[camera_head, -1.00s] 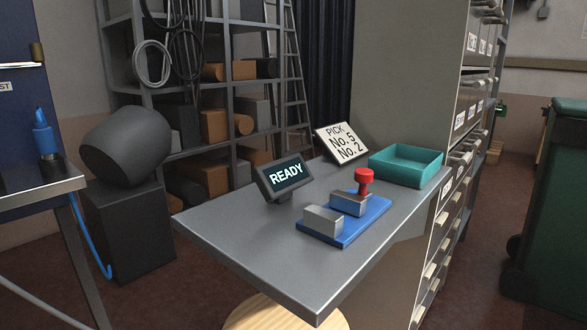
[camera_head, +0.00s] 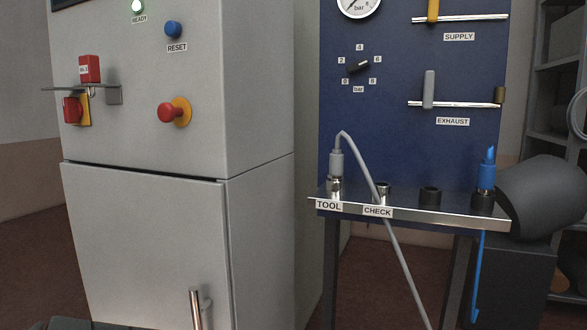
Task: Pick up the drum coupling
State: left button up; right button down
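No part carries a label naming the drum coupling. A grey coupling (camera_head: 336,163) with a grey hose stands upright on a fitting at the TOOL label, on the narrow metal shelf (camera_head: 350,211) of the blue panel. A blue coupling (camera_head: 486,175) stands upright in a dark socket at the right end of that shelf, with a blue hose (camera_head: 478,275) hanging below. Between them are a metal fitting (camera_head: 383,190) above the CHECK label and an empty-looking dark socket (camera_head: 430,196). I cannot tell which coupling belongs to the drum.
The blue panel (camera_head: 390,120) carries a gauge (camera_head: 358,5), a selector knob (camera_head: 358,67), a yellow SUPPLY lever (camera_head: 433,10) and a grey EXHAUST lever (camera_head: 428,89). A grey cabinet (camera_head: 140,240) stands at left. A dark rounded object (camera_head: 545,195) is just right of the shelf.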

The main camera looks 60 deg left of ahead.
aim_at(336, 161)
jog(key=u, duration=1.65)
